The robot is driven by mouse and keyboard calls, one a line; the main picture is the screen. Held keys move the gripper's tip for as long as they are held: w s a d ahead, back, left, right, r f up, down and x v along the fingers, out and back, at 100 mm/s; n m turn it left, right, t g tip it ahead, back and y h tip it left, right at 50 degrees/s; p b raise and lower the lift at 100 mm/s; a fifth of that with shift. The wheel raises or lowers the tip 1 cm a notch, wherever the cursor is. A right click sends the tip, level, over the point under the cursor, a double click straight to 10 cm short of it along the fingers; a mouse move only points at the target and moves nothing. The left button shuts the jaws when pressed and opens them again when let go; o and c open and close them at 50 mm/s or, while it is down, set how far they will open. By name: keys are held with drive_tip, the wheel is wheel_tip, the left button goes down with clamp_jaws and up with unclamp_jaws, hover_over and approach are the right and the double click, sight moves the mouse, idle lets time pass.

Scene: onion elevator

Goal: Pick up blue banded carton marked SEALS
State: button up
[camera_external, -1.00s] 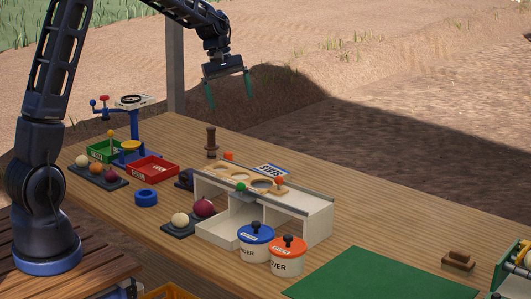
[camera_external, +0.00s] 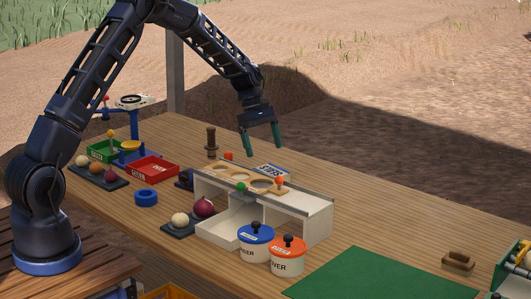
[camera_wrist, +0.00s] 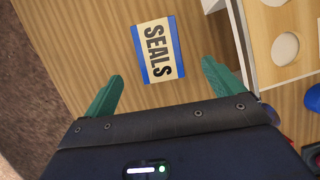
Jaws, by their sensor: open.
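The blue banded carton marked SEALS (camera_wrist: 157,50) lies on the wooden table, its label facing up. In the wrist view it sits just beyond and between my two green fingertips, apart from both. In the outside view the carton (camera_external: 272,170) shows behind the white sorting stand, partly hidden by it. My gripper (camera_external: 262,153) is open and empty, pointing down above the carton. Its fingers also show in the wrist view (camera_wrist: 163,72).
The white stand (camera_external: 318,222) with a holed wooden top is close beside the carton; its edge (camera_wrist: 240,45) is near my right finger. A wooden stamp (camera_external: 211,142) stands to the left. Lidded pots (camera_external: 288,262) and a green mat (camera_external: 365,278) are in front.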

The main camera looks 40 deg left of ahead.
sight(270, 170)
drive_tip(key=shift+x, duration=4.7)
drive_tip(key=shift+w+f, duration=0.15)
drive_tip(key=shift+f, duration=0.15)
drive_tip(key=c, duration=1.3)
drive_tip(key=shift+r, duration=0.1)
